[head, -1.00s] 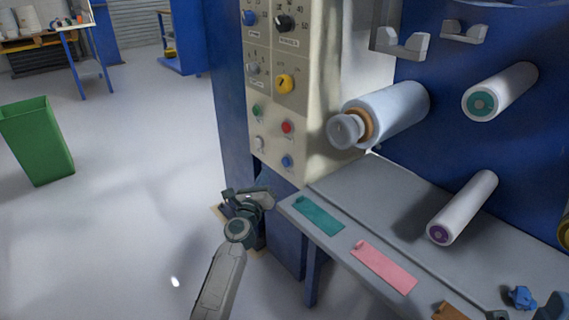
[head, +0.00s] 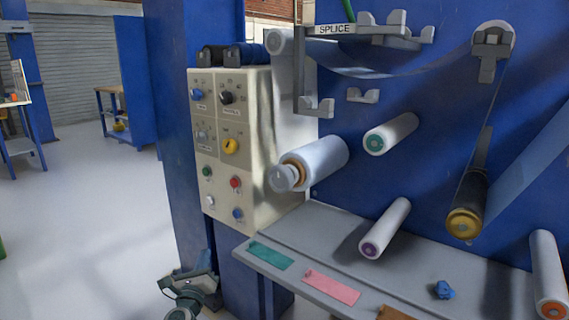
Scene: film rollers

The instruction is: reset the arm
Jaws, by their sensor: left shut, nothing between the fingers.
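My left gripper (head: 190,283) is at the bottom of the head view, left of the grey shelf and below the control panel. It is shut and empty, apart from the machine's controls. Most of my left arm is cut off by the lower edge. My right gripper is not in the head view.
The control panel (head: 232,150) with knobs and buttons stands above the grey shelf (head: 330,240). The shelf carries a teal strip (head: 270,256), a pink strip (head: 331,287) and a blue object (head: 444,290). Film rollers, such as the large one (head: 318,163), stick out. Open floor (head: 85,210) lies left.

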